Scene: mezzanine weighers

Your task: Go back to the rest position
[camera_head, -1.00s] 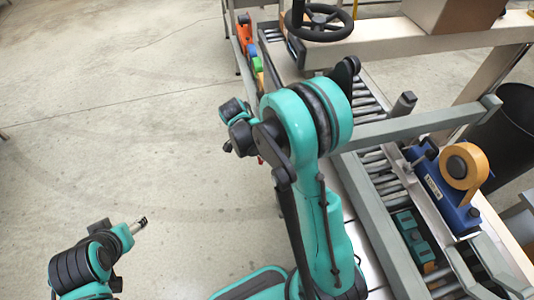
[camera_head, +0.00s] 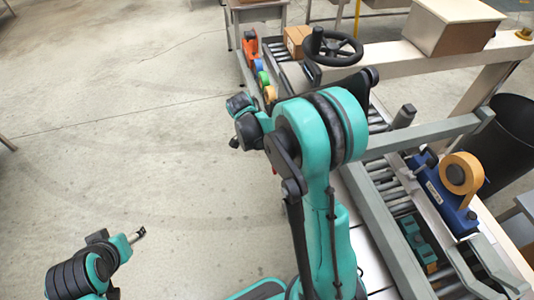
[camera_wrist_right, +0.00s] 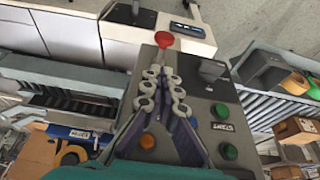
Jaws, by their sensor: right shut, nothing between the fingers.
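My right arm rises in the middle of the head view, with its dark wrist end (camera_head: 243,122) over bare floor beside the roller conveyor. My right gripper (camera_wrist_right: 162,75) shows in the right wrist view as two ringed fingers that are shut with nothing between them. Behind it in that view is a grey control panel (camera_wrist_right: 215,95) with a red knob and green and orange buttons; I cannot tell how near the fingers are to it. My left gripper (camera_head: 138,235) is a small dark tip at the lower left, over bare floor; its jaws are too small to read.
The roller conveyor (camera_head: 385,180) runs along my right side. An orange tape roll (camera_head: 461,175) sits on a blue dispenser (camera_head: 440,205) there. A black handwheel (camera_head: 335,47), a cardboard box (camera_head: 450,30) and a dark bin (camera_head: 505,140) stand farther back. The floor (camera_head: 120,140) at left is clear.

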